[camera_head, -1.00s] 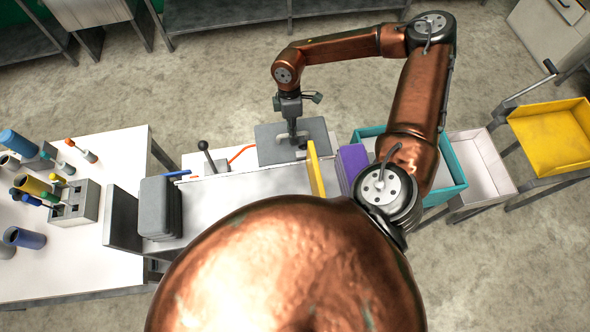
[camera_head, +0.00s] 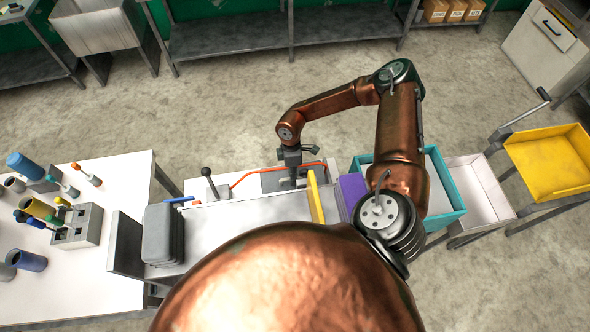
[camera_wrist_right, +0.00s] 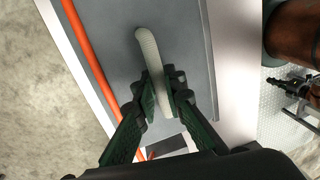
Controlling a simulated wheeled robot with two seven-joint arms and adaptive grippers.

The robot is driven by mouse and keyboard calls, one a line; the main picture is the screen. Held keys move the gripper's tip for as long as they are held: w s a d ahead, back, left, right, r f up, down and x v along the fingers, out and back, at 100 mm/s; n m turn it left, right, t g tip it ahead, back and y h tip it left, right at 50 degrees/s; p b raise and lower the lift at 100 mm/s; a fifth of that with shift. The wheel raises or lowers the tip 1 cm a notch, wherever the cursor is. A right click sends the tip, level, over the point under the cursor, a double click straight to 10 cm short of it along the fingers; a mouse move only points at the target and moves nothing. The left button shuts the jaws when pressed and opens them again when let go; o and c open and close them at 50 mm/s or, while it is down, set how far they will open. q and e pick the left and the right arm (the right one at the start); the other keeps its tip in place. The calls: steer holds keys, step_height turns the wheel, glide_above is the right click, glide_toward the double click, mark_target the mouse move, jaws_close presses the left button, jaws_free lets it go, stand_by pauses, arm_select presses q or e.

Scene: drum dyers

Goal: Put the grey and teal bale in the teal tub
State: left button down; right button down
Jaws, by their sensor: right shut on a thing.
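The teal tub (camera_head: 447,183) stands right of the bench, partly hidden behind my right arm. I cannot make out a grey and teal bale in either view. My right gripper (camera_head: 291,178) is over a flat grey panel (camera_head: 316,180) at the back of the bench. In the right wrist view, my right gripper (camera_wrist_right: 162,88) is shut on a pale curved handle (camera_wrist_right: 149,46) on this panel (camera_wrist_right: 186,40). A plain grey ribbed stack (camera_head: 161,232) stands at the bench's left end. My left gripper is out of view.
A yellow upright board (camera_head: 315,198) and a purple block (camera_head: 352,189) stand between the panel and the tub. An orange hose (camera_head: 252,173) and a black-knobbed lever (camera_head: 208,181) are left of the panel. White (camera_head: 474,168) and yellow (camera_head: 550,160) trays stand farther right.

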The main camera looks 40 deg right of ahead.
steer(key=shift+f, duration=0.75)
steer(key=shift+f+p, duration=1)
steer(key=shift+f, duration=0.9)
steer(key=shift+s+a+f, duration=0.1)
steer(key=c, duration=2.3)
jaws_free()
steer(key=shift+s+f, duration=0.1)
steer(key=shift+s, duration=0.05)
steer(key=shift+c, duration=0.2)
steer(key=o, duration=0.4)
steer(key=shift+c, duration=0.2)
steer(key=shift+w, duration=0.2)
